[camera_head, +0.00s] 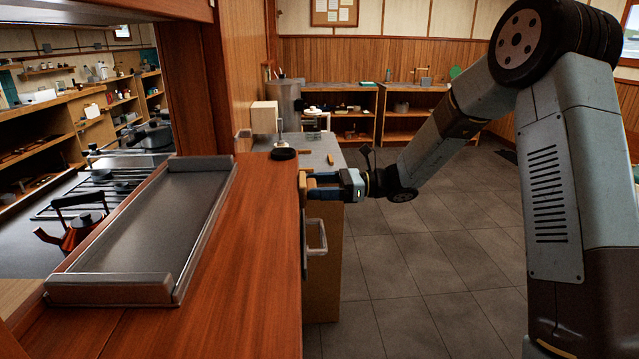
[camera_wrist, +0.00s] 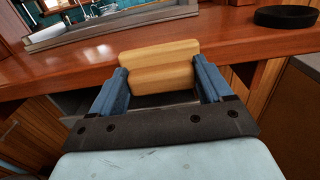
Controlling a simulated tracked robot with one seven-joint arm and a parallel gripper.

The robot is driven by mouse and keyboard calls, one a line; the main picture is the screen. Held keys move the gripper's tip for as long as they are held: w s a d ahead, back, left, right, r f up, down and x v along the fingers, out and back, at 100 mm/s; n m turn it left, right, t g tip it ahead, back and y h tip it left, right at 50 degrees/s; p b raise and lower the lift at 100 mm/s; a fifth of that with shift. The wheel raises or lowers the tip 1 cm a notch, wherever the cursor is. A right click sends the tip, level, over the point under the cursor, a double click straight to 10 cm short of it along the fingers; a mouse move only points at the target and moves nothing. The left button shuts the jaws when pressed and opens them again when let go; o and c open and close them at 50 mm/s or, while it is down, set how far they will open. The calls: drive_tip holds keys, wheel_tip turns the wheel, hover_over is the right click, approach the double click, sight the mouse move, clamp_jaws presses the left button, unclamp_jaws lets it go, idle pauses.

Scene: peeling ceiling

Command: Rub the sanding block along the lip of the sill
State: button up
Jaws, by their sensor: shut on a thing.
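The sill (camera_head: 255,240) is a reddish-brown wooden ledge running away from me in the head view. Its front lip (camera_wrist: 245,50) crosses the wrist view. My gripper (camera_head: 314,187) is at the right edge of the sill, reaching in from the right. In the wrist view, its blue fingers are shut on the two sides of the tan sanding block (camera_wrist: 158,57).
A grey tray (camera_head: 101,289) lies on the sill to the left. A black round dish (camera_head: 284,153) sits near the sill's far end, beyond my gripper. A grey handle (camera_head: 317,237) sticks out below the lip. Tiled floor on the right is open.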

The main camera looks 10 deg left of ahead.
drive_tip(key=shift+s, duration=0.35)
drive_tip(key=shift+s+d, duration=0.25)
drive_tip(key=shift+s, duration=0.65)
drive_tip(key=shift+s+d, duration=0.25)
drive_tip(key=shift+s, duration=0.6)
drive_tip(key=shift+s, duration=0.1)
drive_tip(key=shift+s+d, duration=0.25)
drive_tip(key=shift+s, duration=0.6)
drive_tip(key=shift+s+d, duration=0.2)
drive_tip(key=shift+s, duration=0.65)
drive_tip(key=shift+s, duration=0.15)
drive_tip(key=shift+s+d, duration=0.25)
drive_tip(key=shift+s, duration=0.6)
drive_tip(key=shift+s+d, duration=0.2)
drive_tip(key=shift+s, duration=0.6)
drive_tip(key=shift+s+d, duration=0.25)
drive_tip(key=shift+s, duration=0.65)
drive_tip(key=shift+s+d, duration=0.2)
drive_tip(key=shift+s, duration=0.65)
